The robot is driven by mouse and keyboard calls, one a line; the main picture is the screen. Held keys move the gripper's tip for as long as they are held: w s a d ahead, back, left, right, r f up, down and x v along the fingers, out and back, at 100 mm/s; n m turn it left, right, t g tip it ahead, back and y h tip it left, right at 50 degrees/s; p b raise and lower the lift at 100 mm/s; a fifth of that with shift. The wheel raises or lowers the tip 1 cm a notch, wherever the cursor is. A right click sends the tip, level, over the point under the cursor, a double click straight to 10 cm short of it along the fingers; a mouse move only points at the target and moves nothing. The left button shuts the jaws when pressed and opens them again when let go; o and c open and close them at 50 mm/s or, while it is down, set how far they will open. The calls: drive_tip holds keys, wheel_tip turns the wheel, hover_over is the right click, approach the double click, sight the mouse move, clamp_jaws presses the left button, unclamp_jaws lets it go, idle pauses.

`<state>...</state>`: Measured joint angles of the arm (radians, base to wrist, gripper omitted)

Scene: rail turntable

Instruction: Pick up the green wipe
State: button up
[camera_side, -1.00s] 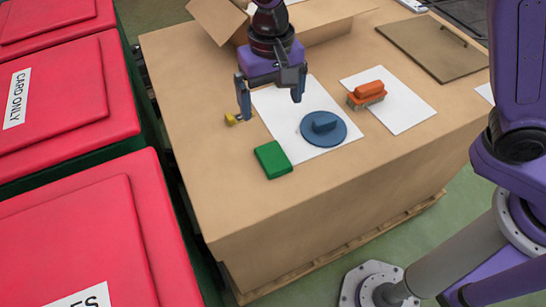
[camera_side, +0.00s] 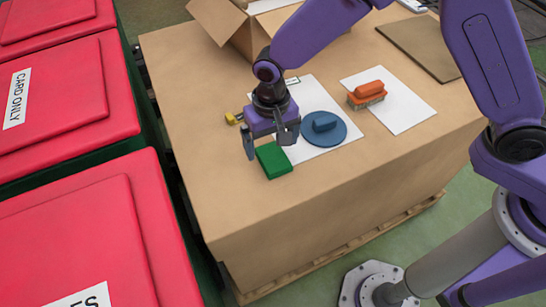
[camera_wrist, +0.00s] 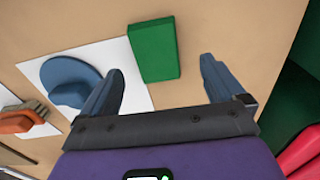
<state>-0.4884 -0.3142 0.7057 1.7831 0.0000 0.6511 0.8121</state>
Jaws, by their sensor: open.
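The green wipe (camera_side: 273,160), a flat green block, lies on the tan table top near its front left edge, by the corner of a white sheet. In the wrist view the wipe (camera_wrist: 154,49) shows beyond the fingertips, nearer the left finger. My gripper (camera_side: 270,148) is open and empty, with its fingers pointing down just behind and above the wipe. In the wrist view my gripper (camera_wrist: 162,75) has its two fingers wide apart. I cannot tell the exact height of the fingertips over the table.
A blue round tool (camera_side: 323,129) with a handle rests on the white sheet (camera_side: 290,92), right of the wipe. An orange brush (camera_side: 368,94) lies on another sheet. A small yellow item (camera_side: 233,118) is left of my gripper. A cardboard box (camera_side: 232,30) stands behind. Red-lidded bins (camera_side: 85,235) line the left.

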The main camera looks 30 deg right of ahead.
sight(273, 157)
drive_tip(key=shift+d+f, duration=0.2)
drive_tip(key=shift+f, duration=2.1)
drive_tip(key=c, duration=1.1)
drive_tip(key=shift+r, duration=0.1)
drive_tip(key=shift+r, duration=0.55)
drive_tip(key=s+d+r, duration=0.3)
drive_tip(key=r, duration=0.1)
drive_tip(key=s+d+r, duration=0.3)
drive_tip(key=s, duration=0.1)
drive_tip(key=s+d+r, duration=0.3)
drive_tip(key=r, duration=0.1)
drive_tip(key=shift+s+d+r, duration=0.15)
drive_tip(key=shift+s+r, duration=0.1)
drive_tip(key=shift+r, duration=0.1)
